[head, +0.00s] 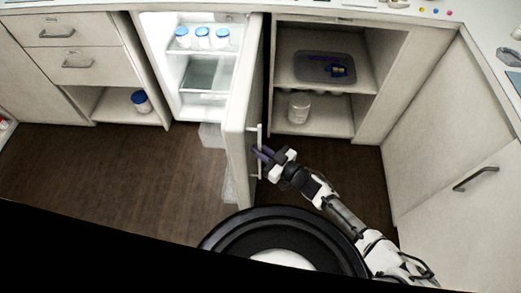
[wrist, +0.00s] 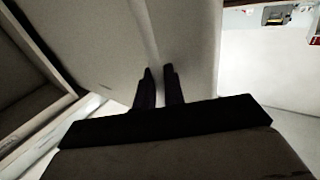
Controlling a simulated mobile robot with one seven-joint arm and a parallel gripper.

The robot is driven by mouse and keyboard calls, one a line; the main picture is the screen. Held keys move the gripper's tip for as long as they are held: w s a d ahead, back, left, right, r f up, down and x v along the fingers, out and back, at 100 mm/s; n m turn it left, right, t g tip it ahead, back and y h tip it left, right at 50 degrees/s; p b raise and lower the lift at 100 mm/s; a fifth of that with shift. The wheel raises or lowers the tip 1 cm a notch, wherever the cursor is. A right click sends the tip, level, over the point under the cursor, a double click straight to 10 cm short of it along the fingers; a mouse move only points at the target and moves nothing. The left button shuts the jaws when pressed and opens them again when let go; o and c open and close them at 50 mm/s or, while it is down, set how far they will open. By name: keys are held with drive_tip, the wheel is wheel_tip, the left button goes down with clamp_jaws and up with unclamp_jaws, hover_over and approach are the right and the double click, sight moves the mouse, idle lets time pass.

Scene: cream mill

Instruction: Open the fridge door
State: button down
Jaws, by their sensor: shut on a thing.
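The fridge door (head: 240,110) stands wide open in the head view, swung out towards me and seen nearly edge-on. The lit fridge interior (head: 203,70) shows to its left, with several blue-capped jars on a shelf. A vertical bar handle (head: 259,150) is on the door's right-hand face. My gripper (head: 262,153) is at this handle, its dark fingers shut on it. In the wrist view, the two fingers (wrist: 160,85) sit on either side of the pale handle bar, with the door's face (wrist: 100,45) behind.
An open cupboard to the right holds a grey tray (head: 325,67) and a white tub (head: 299,108). Drawers (head: 72,62) and a blue-capped jar (head: 141,101) are at the left. Dark floor (head: 110,170) is clear left of the door.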

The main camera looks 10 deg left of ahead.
drive_tip(key=shift+w+d+r, duration=0.1)
drive_tip(key=shift+w+d, duration=0.15)
drive_tip(key=c, duration=1.6)
unclamp_jaws()
drive_tip(key=shift+c, duration=0.2)
drive_tip(key=shift+a, duration=0.1)
drive_tip(key=b+v, duration=0.3)
drive_tip(key=v, duration=1.1)
drive_tip(key=shift+a, duration=0.1)
